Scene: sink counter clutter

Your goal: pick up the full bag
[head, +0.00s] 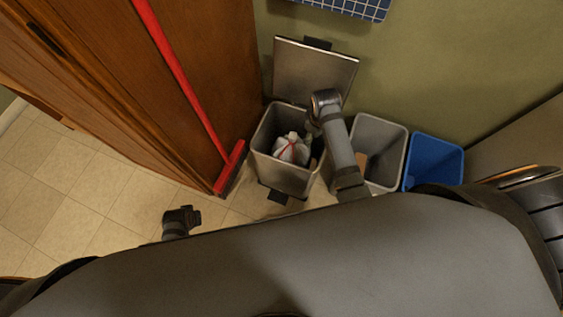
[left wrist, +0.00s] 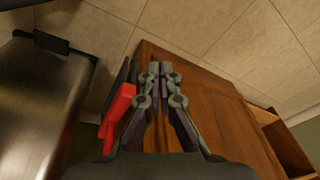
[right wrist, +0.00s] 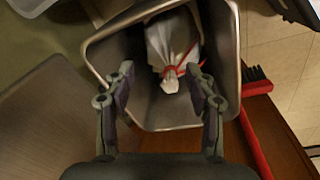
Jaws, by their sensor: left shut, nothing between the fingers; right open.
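The full bag is a white bag (head: 291,149) with a red tie, inside an open metal bin (head: 284,177). In the right wrist view the bag (right wrist: 174,45) lies in the bin (right wrist: 226,60), its knotted top toward the gripper. My right gripper (right wrist: 160,80) is open and empty over the bin's mouth, with its fingers either side of the bag's knot in the picture; I cannot tell the depth between them. In the head view the right fingers are largely hidden by the arm. My left gripper (left wrist: 160,70) is shut and empty; it also shows in the head view (head: 190,215), left of the bin over the floor.
The bin's lid (head: 315,71) stands open against the wall. A grey bin (head: 381,135) and a blue bin (head: 433,161) stand to the right. A red-handled broom (head: 185,85) leans by the wooden cabinet (head: 95,75). Tiled floor (head: 85,190) is free at left.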

